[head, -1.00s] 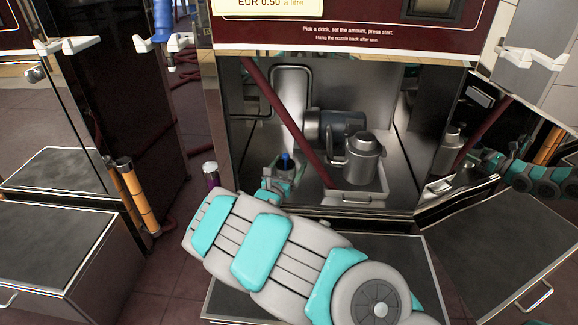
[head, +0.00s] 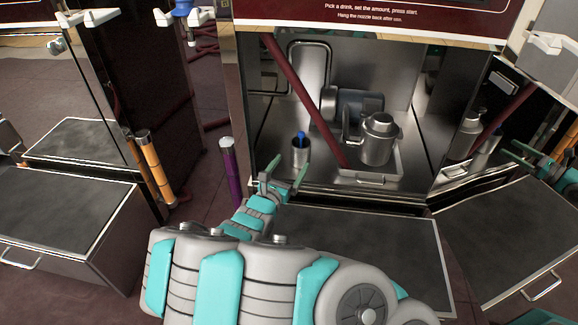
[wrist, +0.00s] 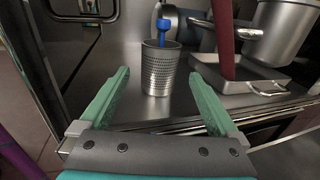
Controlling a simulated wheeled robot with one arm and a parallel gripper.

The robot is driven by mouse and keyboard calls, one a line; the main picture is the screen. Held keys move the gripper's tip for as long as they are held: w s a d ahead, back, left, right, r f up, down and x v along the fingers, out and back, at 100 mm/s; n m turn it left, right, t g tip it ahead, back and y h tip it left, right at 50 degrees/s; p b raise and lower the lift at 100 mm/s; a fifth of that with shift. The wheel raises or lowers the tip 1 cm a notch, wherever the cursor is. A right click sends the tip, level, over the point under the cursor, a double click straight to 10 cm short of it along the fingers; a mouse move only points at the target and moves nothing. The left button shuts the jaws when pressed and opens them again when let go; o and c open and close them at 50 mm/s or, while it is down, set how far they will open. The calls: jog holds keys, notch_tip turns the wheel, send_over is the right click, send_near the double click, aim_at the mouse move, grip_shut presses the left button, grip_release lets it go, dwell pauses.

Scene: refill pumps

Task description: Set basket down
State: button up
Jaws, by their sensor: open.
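The basket (head: 300,152) is a small perforated metal cylinder with a blue item (head: 301,137) sticking up from it. It stands upright on the metal floor of the dispenser bay, near the front left. It also shows in the wrist view (wrist: 160,69), beyond the fingertips. My gripper (head: 285,171) is open and empty at the bay's front edge. In the wrist view its two green fingers (wrist: 158,85) point toward the basket, spread wider than it, with visible gaps on both sides.
A metal jug (head: 378,142) stands on a shallow tray (head: 372,179) to the basket's right. A dark red hose (head: 300,95) slants down between them. A motor-like cylinder (head: 352,106) lies behind. A purple post (head: 231,168) stands outside, left. A dark-topped drawer unit (head: 375,238) sits below.

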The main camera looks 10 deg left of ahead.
jog(key=shift+s+a, duration=0.1)
jog(key=shift+s, duration=0.2)
